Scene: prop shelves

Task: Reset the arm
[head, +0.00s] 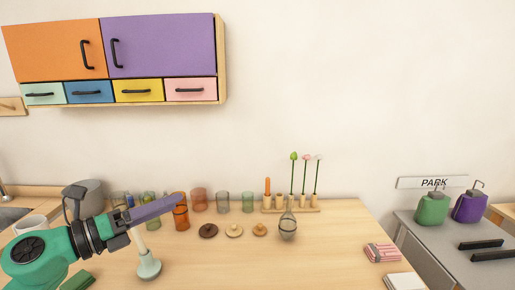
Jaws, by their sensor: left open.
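My left arm comes in from the lower left, teal with a black wrist. Its left gripper (165,207) is open above the left part of the wooden table (320,255), with a long purple finger pointing right toward an orange glass (181,217). I see nothing held in it. A pale stemmed thing with a round base (149,267) stands just below the gripper; whether they touch I cannot tell. My right gripper is not in view.
Several glasses (222,202) stand along the back, partly hidden by my arm. A cabinet (160,45) hangs above. The table's front middle is clear.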

